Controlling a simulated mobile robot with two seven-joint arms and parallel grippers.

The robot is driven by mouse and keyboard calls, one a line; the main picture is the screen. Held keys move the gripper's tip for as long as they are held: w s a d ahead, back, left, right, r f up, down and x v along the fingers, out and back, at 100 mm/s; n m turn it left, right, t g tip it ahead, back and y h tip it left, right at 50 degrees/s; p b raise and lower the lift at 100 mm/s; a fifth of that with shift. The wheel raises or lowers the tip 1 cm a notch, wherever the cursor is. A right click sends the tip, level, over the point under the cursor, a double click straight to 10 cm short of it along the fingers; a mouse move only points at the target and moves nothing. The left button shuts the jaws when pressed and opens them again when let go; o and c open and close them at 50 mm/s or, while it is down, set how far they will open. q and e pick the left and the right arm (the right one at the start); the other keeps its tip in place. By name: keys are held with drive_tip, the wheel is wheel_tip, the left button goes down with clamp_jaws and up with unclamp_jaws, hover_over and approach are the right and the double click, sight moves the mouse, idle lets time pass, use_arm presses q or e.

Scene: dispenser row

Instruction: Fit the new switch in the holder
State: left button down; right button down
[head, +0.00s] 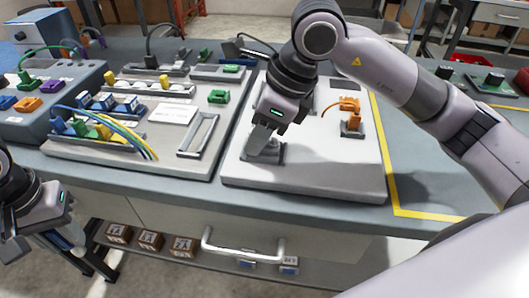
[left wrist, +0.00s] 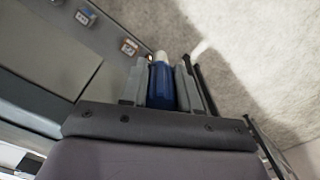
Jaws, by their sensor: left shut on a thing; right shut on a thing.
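My right gripper (head: 261,143) points down at a dark grey holder (head: 276,152) on the light board at the middle right. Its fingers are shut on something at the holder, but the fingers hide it. I cannot tell whether that thing is seated in the holder. My left gripper (head: 62,243) is low at the left, in front of the bench. In the left wrist view its fingers (left wrist: 162,88) are shut on a blue piece (left wrist: 161,82) with a white tip. I cannot tell which held thing is the new switch.
An orange connector (head: 352,122) stands at the light board's (head: 300,182) right. A left board (head: 185,165) carries cables, a green block (head: 218,97) and a grey frame (head: 199,135). A drawer handle (head: 243,248) sticks out in front. Small boxes (head: 150,240) sit below.

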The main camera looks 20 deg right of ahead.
use_arm(q)
drive_tip(key=shift+f, duration=0.2)
use_arm(e)
drive_tip(key=shift+s+f, duration=0.1)
drive_tip(key=shift+f, duration=0.15)
drive_tip(key=c, duration=0.8)
unclamp_jaws()
drive_tip(key=shift+f, duration=0.2)
drive_tip(key=shift+s, duration=0.1)
drive_tip(key=shift+c, duration=0.6)
use_arm(q)
drive_tip(key=shift+r, duration=0.25)
use_arm(e)
drive_tip(key=shift+a+r, duration=0.1)
drive_tip(key=shift+r, duration=0.35)
use_arm(q)
wheel_tip(320, 180, up, 4)
drive_tip(key=p, duration=0.4)
drive_tip(key=shift+f, duration=0.1)
use_arm(e)
wheel_tip(320, 180, up, 7)
drive_tip(key=shift+f, duration=0.15)
drive_tip(key=shift+w, duration=0.2)
